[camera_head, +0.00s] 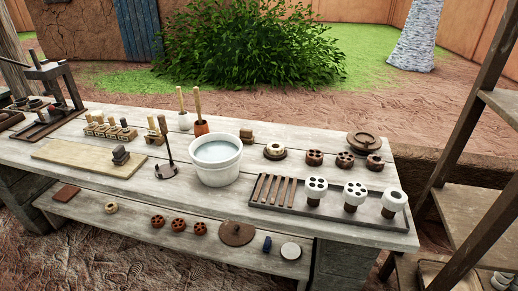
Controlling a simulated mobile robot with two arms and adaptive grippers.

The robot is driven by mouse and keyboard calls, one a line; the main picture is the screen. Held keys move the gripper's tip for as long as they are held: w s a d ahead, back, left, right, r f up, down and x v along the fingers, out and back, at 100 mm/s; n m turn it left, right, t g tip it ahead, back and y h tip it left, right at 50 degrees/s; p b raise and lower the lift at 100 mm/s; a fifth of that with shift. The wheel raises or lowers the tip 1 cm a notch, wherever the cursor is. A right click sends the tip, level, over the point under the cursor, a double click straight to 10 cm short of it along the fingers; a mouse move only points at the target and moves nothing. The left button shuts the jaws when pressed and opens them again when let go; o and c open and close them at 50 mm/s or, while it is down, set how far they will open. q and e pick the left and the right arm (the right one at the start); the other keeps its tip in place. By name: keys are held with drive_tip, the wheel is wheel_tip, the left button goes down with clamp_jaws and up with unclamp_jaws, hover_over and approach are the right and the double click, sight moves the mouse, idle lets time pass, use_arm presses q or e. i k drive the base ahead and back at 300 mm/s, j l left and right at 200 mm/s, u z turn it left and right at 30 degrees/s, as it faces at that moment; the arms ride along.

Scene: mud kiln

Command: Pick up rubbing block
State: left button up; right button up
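I cannot tell for sure which item is the rubbing block. A small dark grey block (121,155) sits on a pale wooden board (78,157) on the left half of the table. A small brown block (246,133) stands just behind the white bucket. A small dark blue block (267,243) lies on the lower shelf, beside a pale round disc (291,250). A flat reddish-brown piece (66,193) lies at the left end of the lower shelf. Neither of my grippers shows in the view.
The wooden table (330,231) carries a white bucket (216,170) of water, a dark tray (268,208) with pale perforated pieces, and a stand (164,165). A press-like frame (52,95) stands at the left. A wooden rack (470,200) rises at the right.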

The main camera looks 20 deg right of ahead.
sight(121, 156)
drive_tip(key=z, duration=0.25)
drive_tip(key=i+j+z, duration=0.4)
drive_tip(key=j+z, duration=0.15)
drive_tip(key=j, duration=0.15)
drive_tip(key=i+j+z, duration=0.3)
drive_tip(key=j, duration=0.15)
drive_tip(key=k+l, duration=0.05)
drive_tip(key=k, duration=0.05)
